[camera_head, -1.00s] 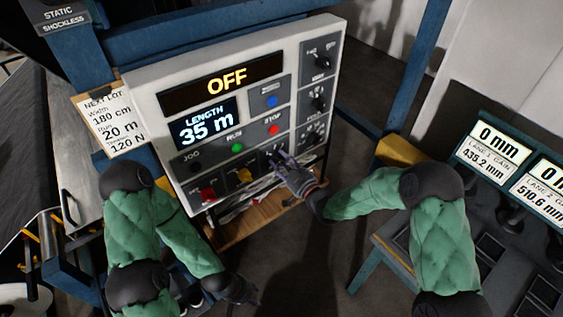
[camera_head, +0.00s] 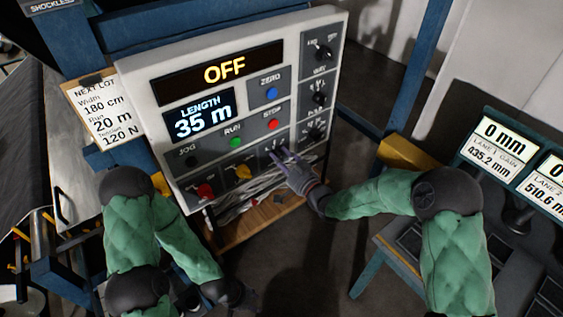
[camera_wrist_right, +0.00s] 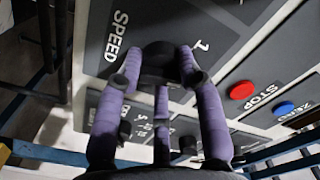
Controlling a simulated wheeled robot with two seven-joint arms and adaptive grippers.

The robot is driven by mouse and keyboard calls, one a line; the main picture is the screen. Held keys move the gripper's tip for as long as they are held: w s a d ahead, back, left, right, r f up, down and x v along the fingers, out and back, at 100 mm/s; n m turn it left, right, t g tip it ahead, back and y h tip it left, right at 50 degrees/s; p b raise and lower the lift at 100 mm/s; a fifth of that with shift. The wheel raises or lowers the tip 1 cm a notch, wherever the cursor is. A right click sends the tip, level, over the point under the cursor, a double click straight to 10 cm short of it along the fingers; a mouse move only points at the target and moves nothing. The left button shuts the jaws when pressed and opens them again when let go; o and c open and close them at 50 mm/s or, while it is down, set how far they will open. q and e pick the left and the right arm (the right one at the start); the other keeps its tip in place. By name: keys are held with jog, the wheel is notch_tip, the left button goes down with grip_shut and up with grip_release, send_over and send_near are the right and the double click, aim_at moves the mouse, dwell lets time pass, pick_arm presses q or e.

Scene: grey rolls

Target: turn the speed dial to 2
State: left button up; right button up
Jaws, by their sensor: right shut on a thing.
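The control box (camera_head: 150,88) faces me. Its speed dial (camera_wrist_right: 158,62), a dark knob beside the printed word SPEED, sits in the wrist view between purple fingers. A number is printed to its right and looks like 1, but the fingers hide much of the dial face and its pointer. My right gripper (camera_head: 281,153) is shut on the speed dial at the box's lower edge. My left gripper (camera_head: 230,292) hangs low and away from the box, dark and too unclear to read.
The box also has a red STOP button (camera_head: 273,124), a green RUN button (camera_head: 236,142), a blue ZERO button (camera_head: 271,93) and black knobs (camera_head: 322,53) on the right. Its displays read OFF and LENGTH 35 m. A lot card (camera_head: 108,115) hangs at left.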

jog(key=shift+m+b, duration=0.45)
jog(key=shift+m, duration=0.65)
jog(key=o, duration=1.1)
jog(key=shift+o, duration=0.2)
jog(key=v, duration=1.2)
jog(key=shift+f, duration=0.1)
